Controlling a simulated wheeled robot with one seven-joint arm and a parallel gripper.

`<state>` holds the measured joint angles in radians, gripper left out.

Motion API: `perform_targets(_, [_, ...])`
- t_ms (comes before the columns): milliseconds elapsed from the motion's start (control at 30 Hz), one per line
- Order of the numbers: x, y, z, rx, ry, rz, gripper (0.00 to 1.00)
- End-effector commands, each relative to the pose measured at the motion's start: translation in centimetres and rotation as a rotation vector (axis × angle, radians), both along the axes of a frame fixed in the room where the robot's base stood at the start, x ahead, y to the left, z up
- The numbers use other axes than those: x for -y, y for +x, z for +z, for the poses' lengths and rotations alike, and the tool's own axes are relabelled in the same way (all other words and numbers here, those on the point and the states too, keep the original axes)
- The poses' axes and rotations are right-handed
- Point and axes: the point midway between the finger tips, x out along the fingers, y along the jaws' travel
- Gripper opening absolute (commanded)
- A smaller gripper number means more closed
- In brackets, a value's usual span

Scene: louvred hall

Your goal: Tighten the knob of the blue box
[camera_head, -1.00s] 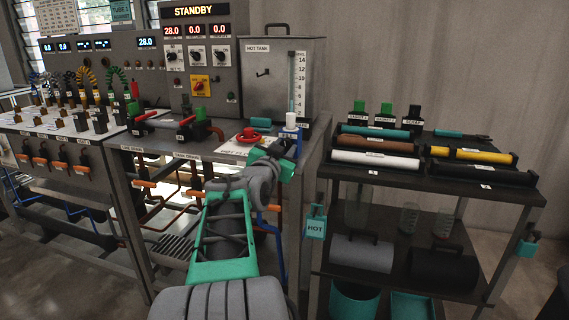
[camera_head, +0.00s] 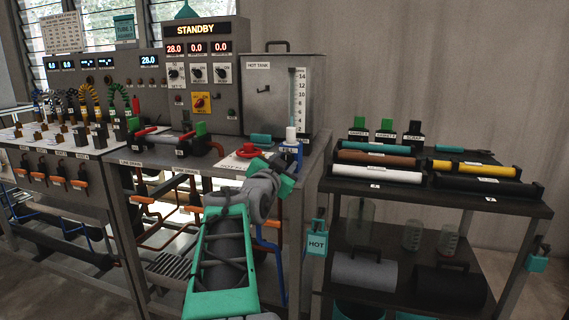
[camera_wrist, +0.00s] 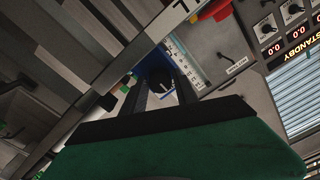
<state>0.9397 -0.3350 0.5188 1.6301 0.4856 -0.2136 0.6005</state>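The blue box (camera_head: 290,151) is small and sits near the front right corner of the bench, with a white cylinder (camera_head: 291,136) above it. In the wrist view the blue box (camera_wrist: 152,65) lies beyond my fingers, and its dark round knob (camera_wrist: 159,88) faces the camera. My gripper (camera_head: 274,172) is just in front of and below the box in the head view. In the wrist view my gripper (camera_wrist: 163,92) is open, its two dark fingers apart with the knob seen between them. Whether a finger touches the knob cannot be told.
A red handwheel (camera_head: 246,151) and a teal cylinder (camera_head: 261,138) are close to the box's left. The hot tank (camera_head: 270,95) stands behind. A dark rack (camera_head: 400,195) with coloured rolls is to the right. The STANDBY panel (camera_head: 205,85) is at the back left.

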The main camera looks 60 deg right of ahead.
Motion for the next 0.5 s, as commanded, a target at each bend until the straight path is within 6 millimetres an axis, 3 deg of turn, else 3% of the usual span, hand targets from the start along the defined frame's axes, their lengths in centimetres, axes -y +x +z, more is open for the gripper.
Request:
perform_targets(200, [0.0,-0.03,0.05,-0.001,-0.001,0.0,0.52])
perform_targets(500, [-0.74,-0.05,0.2,0.0,-0.003,0.001,0.52])
